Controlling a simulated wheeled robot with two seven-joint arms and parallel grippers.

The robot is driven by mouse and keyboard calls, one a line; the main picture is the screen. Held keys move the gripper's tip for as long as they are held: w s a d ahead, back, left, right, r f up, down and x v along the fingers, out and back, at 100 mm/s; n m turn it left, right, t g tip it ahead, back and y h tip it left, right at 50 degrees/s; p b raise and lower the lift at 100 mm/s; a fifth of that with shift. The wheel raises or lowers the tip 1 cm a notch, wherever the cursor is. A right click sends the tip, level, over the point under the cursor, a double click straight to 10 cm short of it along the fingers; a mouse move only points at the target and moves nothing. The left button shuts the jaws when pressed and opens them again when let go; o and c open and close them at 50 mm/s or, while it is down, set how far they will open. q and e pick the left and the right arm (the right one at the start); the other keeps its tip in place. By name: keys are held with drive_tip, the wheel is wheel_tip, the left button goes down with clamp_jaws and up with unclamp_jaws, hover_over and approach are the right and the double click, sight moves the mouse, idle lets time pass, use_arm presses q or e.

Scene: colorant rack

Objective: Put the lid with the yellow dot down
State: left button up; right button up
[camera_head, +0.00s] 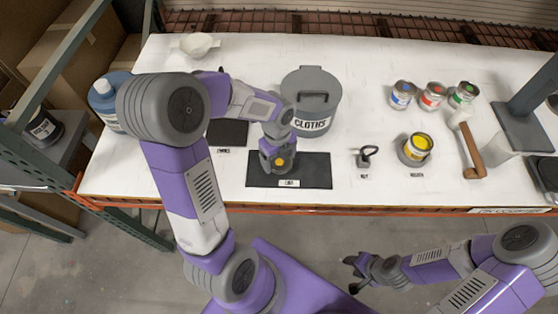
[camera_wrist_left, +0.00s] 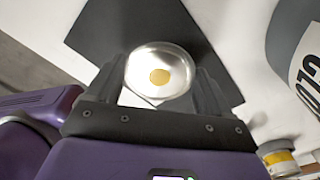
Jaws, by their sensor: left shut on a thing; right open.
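The lid with the yellow dot (camera_wrist_left: 159,76) is a round silvery disc held between the fingers of my left gripper (camera_wrist_left: 158,92) in the left wrist view. In the head view my left gripper (camera_head: 278,163) is over the black mat (camera_head: 315,174) labelled "LID", and the yellow dot shows between its fingers. I cannot tell whether the lid touches the mat. My right gripper (camera_head: 358,270) is open and empty, in front of the table and away from its edge.
The grey "CLOTHS" bin (camera_head: 318,112) stands just behind the mat.

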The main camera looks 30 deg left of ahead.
sight(278, 159)
use_arm(q)
drive_tip(key=shift+f, duration=0.75)
drive_tip(key=shift+f, duration=0.1)
drive_tip(key=o, duration=0.9)
drive_tip(key=shift+c, duration=0.2)
wheel_tip(278, 159, up, 12)
drive_tip(key=p, duration=0.2)
drive_tip(key=shift+w+a+p, duration=0.15)
drive_tip(key=shift+a+p, duration=0.15)
drive_tip(key=shift+r, duration=0.2)
